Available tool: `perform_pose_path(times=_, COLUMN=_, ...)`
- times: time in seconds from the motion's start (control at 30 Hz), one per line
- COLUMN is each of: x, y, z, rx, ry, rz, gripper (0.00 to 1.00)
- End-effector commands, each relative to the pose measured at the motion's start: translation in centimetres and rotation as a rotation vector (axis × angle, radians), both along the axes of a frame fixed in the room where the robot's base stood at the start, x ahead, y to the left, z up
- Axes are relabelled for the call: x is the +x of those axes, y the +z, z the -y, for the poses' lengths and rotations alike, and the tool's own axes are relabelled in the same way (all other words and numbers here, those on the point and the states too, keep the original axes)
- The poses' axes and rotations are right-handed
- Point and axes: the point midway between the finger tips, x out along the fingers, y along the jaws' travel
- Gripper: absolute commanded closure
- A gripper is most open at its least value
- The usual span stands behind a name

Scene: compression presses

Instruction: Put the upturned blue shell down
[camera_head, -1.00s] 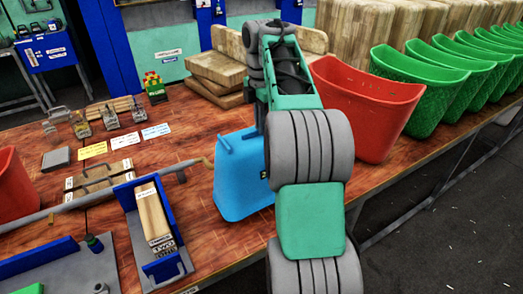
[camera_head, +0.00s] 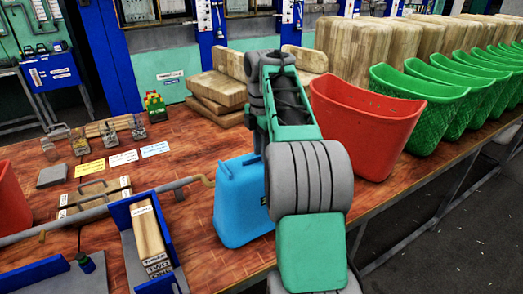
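The blue shell (camera_head: 238,205) is a boxy, jerrycan-like form with a small bar on its top left and a bit of yellow marking at its right edge. It appears near the front edge of the wooden-topped bench (camera_head: 215,263), roughly upright in the picture. My arm covers its right side. I cannot tell whether its base touches the bench or hangs just above it. My arm reaches forward over the bench, and its grey and green links hide my gripper. Whether the gripper holds the shell is hidden too.
A red bin (camera_head: 365,125) stands right of my arm, with a row of green bins (camera_head: 435,110) beyond. Tan blocks (camera_head: 218,88) lie behind. Left are a long grey bar (camera_head: 110,212), a blue-walled fixture (camera_head: 128,225) and paper labels. Some bare bench shows left of the shell.

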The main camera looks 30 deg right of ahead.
Motion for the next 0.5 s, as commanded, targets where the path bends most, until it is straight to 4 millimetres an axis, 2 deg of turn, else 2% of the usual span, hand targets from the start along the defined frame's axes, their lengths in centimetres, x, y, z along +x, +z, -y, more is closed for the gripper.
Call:
perform_pose_path(times=0.17, x=0.0, y=0.8, z=0.0, rx=0.0, ry=0.001, rz=0.001, gripper=0.71)
perform_pose_path(times=0.27, x=0.0, y=2.7, z=0.0, rx=0.0, ry=0.0, rz=0.001, gripper=0.71)
perform_pose_path(times=0.5, x=0.0, y=8.9, z=0.0, rx=0.0, ry=0.0, rz=0.001, gripper=0.71)
